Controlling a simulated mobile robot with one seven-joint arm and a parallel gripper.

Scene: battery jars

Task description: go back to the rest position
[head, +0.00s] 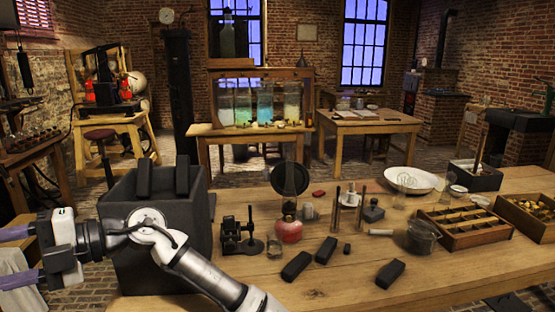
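My gripper (18,257) is at the far left edge of the head view, pointing left. Its two purple fingers are apart, with no object visible between them; their tips run to or past the picture edge. My arm reaches in from the bottom, in front of a dark square jar (180,255) on the table's left end. Two black blocks (144,178) (182,175) stand up out of the jar's top. My gripper is left of the jar, apart from the blocks. The arm hides part of the jar's front.
Several black blocks (296,266) lie on the wooden table (345,295). Behind them stand a small black device (238,238), a red-based lamp (289,230) and a glass beaker (423,237). A compartment tray (465,228) is at right. The table's front middle is mostly bare.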

